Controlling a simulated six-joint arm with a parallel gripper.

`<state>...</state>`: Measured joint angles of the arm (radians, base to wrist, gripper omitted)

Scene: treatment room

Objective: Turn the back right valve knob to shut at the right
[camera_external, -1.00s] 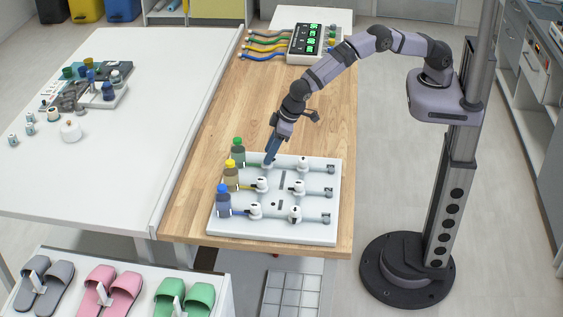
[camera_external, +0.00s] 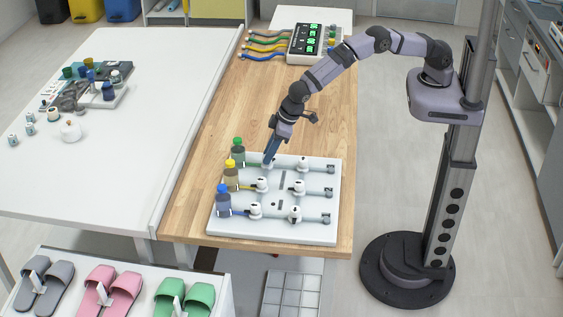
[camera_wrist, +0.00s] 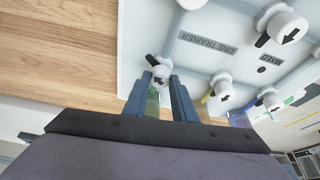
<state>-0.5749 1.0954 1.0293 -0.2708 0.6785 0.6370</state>
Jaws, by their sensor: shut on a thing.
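The white board (camera_external: 279,234) lies on the wooden bench and carries white valve knobs with black arrows. My gripper (camera_external: 268,163) is over the knob beside the green-capped bottle, at the board's far left corner in the external view. In the wrist view my gripper (camera_wrist: 160,76) has its blue fingers on both sides of this white valve knob (camera_wrist: 160,73). The fingers are shut on it. Its arrow points up and left there. In the external view the fingers mostly hide this knob.
Bottles with green (camera_external: 238,151), yellow (camera_external: 231,174) and blue (camera_external: 223,200) caps stand along the board's left edge. Another knob (camera_external: 303,163) sits to the right of my gripper. A control box (camera_external: 313,42) with cables stands at the bench's far end. The middle bench is clear.

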